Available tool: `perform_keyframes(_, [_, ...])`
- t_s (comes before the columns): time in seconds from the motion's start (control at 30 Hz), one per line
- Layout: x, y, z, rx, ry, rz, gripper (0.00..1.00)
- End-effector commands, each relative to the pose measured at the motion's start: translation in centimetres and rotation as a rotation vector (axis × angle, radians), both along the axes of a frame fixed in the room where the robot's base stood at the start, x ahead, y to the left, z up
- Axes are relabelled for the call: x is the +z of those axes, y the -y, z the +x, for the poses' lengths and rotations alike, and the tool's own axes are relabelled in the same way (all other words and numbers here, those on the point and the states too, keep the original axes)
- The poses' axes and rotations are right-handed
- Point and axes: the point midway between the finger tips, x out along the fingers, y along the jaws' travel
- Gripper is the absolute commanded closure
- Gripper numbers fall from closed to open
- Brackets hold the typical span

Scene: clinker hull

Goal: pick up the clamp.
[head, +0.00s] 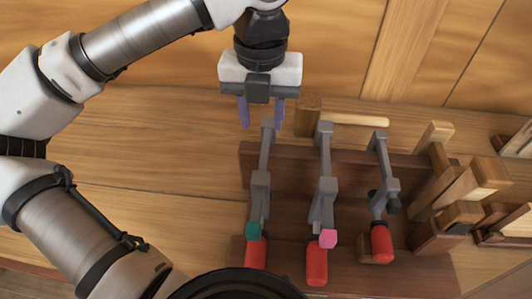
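Three grey metal bar clamps with red handles lie side by side on a dark brown wooden rack (290,205). The left clamp (260,195) has a teal piece near its handle, the middle clamp (325,190) a pink one, and the right clamp (385,170) a dark one. My gripper (262,124) points down at the far end of the left clamp. Its two purple fingers are apart, with that clamp's upper end showing between them in the picture. I cannot tell whether the fingers are level with the clamp or above it. No contact is visible.
A small brown wooden block (308,110) and a pale wooden stick (355,119) lie just behind the clamps. Wooden tools or blocks (465,185) crowd the right side. A wooden plank wall (340,50) rises behind. The wooden surface left of the rack (165,150) is clear.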

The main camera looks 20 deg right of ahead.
Motion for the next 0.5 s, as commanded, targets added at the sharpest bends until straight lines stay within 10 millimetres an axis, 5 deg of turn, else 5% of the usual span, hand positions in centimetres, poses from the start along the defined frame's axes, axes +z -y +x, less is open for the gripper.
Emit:
perform_keyframes(0.3, [-4.1,0.7,0.1,-0.001,-0.003,0.0,0.62])
perform_keyframes(0.5, [-5.0,0.7,0.1,0.0,0.001,0.001,0.62])
